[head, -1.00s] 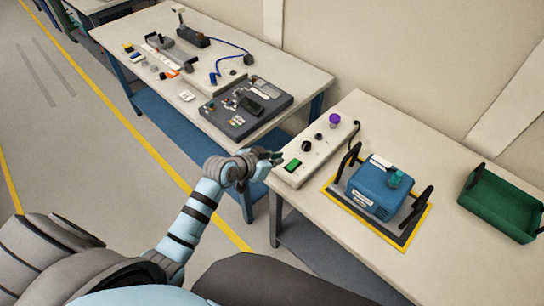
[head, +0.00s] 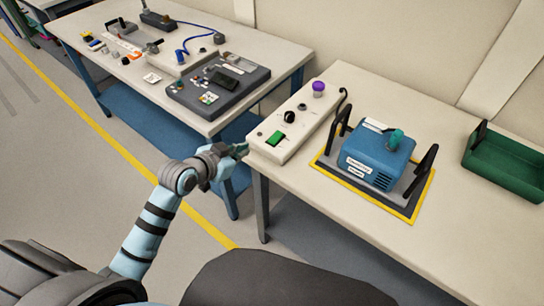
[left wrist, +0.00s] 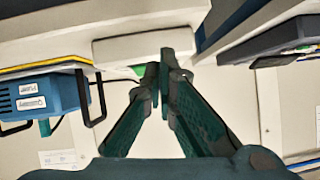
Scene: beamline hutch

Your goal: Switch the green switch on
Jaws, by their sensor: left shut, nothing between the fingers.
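My left gripper (head: 243,150) is shut and empty. It is just left of the box's near end, apart from the switch in the head view. In the left wrist view the shut fingertips (left wrist: 163,66) are in front of the pale box (left wrist: 140,46). My right gripper is not in view.
A black knob (head: 289,117) and a purple button (head: 319,88) are farther along the box. A blue device (head: 372,158) with black handles stands to its right, then a green tray (head: 505,165). The left table (head: 222,122) holds a dark panel (head: 205,103) and several small parts.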

